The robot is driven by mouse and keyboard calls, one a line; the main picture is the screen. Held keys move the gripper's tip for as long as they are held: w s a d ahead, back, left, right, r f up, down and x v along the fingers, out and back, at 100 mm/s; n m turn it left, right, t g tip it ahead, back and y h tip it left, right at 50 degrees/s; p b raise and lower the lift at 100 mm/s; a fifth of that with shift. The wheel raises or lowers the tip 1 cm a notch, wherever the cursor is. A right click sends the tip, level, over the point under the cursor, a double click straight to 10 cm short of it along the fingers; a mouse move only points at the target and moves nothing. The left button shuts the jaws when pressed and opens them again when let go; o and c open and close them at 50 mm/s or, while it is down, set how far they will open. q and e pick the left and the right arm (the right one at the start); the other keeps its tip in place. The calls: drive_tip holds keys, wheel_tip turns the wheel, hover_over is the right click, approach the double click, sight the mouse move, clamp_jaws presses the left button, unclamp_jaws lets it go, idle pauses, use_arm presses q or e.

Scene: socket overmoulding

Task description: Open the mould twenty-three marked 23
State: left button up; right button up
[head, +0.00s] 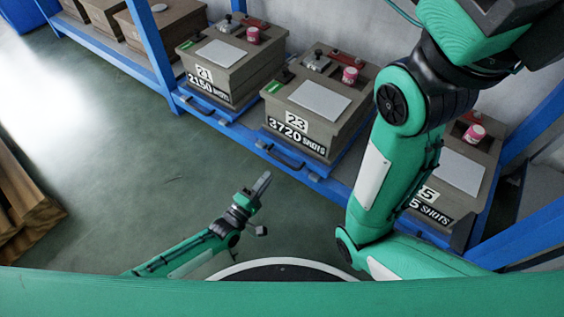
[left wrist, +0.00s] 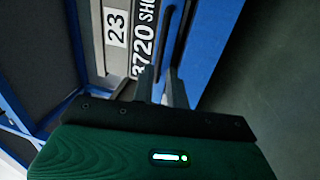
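Mould 23 (head: 318,100) is a grey-brown box with a white plate on top and a label "23, 3720 SHOTS" on its front. Its top lies flat, and no gap shows. It stands on a blue shelf with a dark bar handle (head: 280,156) at the front. My left gripper (head: 263,183) is in front of and below this handle, apart from it in the head view. In the left wrist view its two fingers (left wrist: 161,86) are apart and point towards the mould front (left wrist: 118,35), with nothing clearly held. My right gripper is not visible; its arm crosses the right side.
Mould 21 (head: 232,65) stands left of mould 23, and another mould (head: 455,175) is partly hidden behind my right arm. Blue rack posts (head: 155,50) rise beside them. A wooden pallet (head: 25,195) lies at the far left. The green floor between is clear.

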sight(281, 161)
use_arm(q)
drive_tip(key=shift+b+x, duration=1.55)
drive_tip(key=shift+x, duration=2.65)
clamp_jaws()
